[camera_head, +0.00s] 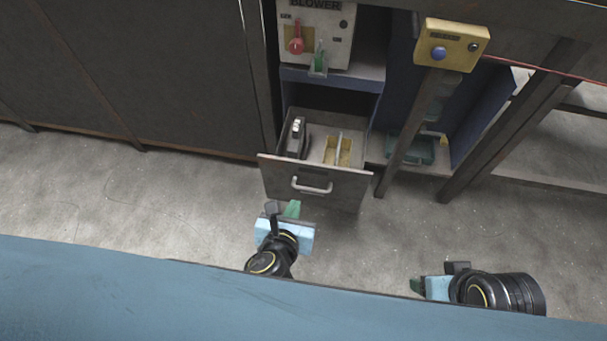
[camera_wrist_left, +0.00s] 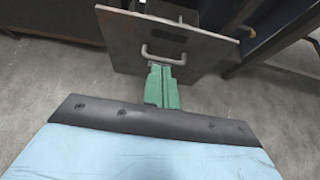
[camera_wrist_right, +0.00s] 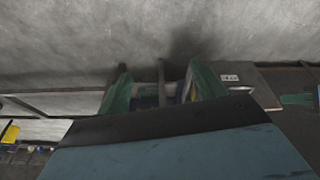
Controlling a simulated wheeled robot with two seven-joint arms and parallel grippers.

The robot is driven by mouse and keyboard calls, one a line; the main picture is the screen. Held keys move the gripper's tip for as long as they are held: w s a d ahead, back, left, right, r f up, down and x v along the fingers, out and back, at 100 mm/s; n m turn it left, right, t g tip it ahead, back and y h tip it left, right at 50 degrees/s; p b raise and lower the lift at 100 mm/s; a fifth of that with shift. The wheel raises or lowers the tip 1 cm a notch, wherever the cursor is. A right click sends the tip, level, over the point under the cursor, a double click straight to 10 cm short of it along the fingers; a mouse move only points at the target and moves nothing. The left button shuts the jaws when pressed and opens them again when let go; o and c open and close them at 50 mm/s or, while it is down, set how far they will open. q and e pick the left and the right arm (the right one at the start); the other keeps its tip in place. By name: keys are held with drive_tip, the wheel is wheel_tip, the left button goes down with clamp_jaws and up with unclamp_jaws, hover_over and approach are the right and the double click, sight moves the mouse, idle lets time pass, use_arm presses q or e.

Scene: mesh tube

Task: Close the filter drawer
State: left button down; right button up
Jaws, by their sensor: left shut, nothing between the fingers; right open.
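The filter drawer (camera_head: 336,183) is pulled out from the cabinet below the blower panel, with its grey front and metal handle (camera_head: 312,186) facing me. Several items lie in it, including a dark object and a yellowish divided piece. The drawer front also shows in the left wrist view (camera_wrist_left: 120,40). My left gripper (camera_head: 291,209) is shut and empty, with its green fingertips just in front of the drawer front, below the handle in the picture; I cannot tell whether they touch it. My right gripper (camera_head: 417,286) is at the lower right, away from the drawer; its fingers (camera_wrist_right: 160,93) are apart in the right wrist view.
The blower panel (camera_head: 317,30) with a red knob is above the drawer. A yellow box with a blue button (camera_head: 451,46) sits on a post to the right. A teal case (camera_head: 410,149) lies on the lower shelf beside the drawer. The floor in front is clear.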

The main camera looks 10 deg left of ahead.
use_arm(q)
drive_tip(key=x, duration=0.2)
drive_tip(key=b, duration=0.5)
approach(306, 168)
wheel_tip(306, 168, down, 4)
drive_tip(key=w, duration=0.3)
drive_tip(key=w+b, duration=0.1)
drive_tip(key=w, duration=0.1)
drive_tip(key=shift+r, duration=0.2)
drive_tip(key=shift+w, duration=0.25)
use_arm(e)
drive_tip(key=w+a+r+t+y, duration=0.2)
drive_tip(key=w+a+r+t, duration=0.2)
drive_tip(key=w+r+t, duration=0.2)
drive_tip(key=w+a+r+n+t+y, duration=0.1)
drive_tip(key=w+a+r+t+y, duration=0.2)
drive_tip(key=w+r+t, duration=0.4)
drive_tip(key=shift+a+r+t, duration=0.5)
drive_tip(key=shift+r+t, duration=0.9)
drive_tip(key=shift+r, duration=1.75)
drive_tip(key=shift+w, duration=0.1)
